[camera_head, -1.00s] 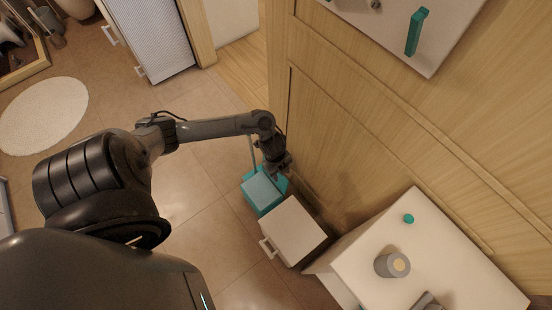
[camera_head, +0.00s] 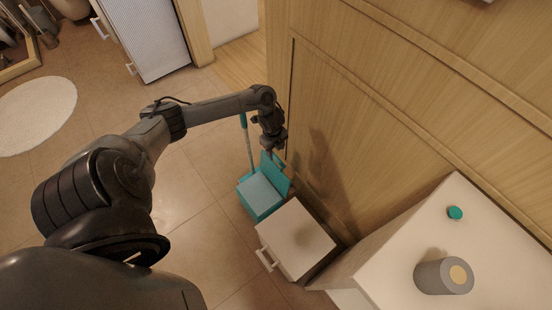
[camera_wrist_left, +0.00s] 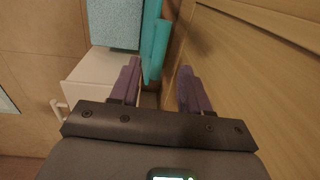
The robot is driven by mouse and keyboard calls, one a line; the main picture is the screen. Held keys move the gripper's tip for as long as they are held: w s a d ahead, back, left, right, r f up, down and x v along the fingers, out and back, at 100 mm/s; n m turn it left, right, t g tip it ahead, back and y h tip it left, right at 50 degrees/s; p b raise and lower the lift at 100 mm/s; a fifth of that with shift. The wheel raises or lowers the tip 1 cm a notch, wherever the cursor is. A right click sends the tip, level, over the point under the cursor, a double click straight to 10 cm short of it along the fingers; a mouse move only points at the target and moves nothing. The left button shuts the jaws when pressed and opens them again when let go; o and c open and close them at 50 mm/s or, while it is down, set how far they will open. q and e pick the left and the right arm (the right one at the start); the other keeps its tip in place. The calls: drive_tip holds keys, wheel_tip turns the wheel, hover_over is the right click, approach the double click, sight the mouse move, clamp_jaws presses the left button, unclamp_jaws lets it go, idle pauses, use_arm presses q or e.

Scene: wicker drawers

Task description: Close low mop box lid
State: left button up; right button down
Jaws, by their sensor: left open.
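The low mop box (camera_head: 259,198) is a small teal box on the floor by the wooden wall, with a pale blue top surface. Its teal lid (camera_head: 277,174) stands raised on the wall side. My left gripper (camera_head: 277,153) is above the lid's upper edge, pointing down. In the left wrist view, the gripper (camera_wrist_left: 158,82) has two purple fingers spread apart. The teal lid (camera_wrist_left: 153,45) shows edge-on beyond the left finger, near the gap, and I cannot tell if they touch. The pale blue surface (camera_wrist_left: 115,22) is beyond. My right gripper is in neither view.
A white drawer unit (camera_head: 296,238) stands right beside the mop box. A white cabinet (camera_head: 400,255) with a grey cylinder (camera_head: 443,276) and teal knob is farther right.

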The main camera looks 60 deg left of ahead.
sight(276, 158)
use_arm(q)
drive_tip(key=f+b, duration=0.1)
drive_tip(key=f, duration=0.2)
drive_tip(key=f+b, duration=0.2)
drive_tip(key=f, duration=0.1)
drive_tip(key=shift+w+f, duration=0.2)
drive_tip(key=shift+f, duration=0.05)
clamp_jaws()
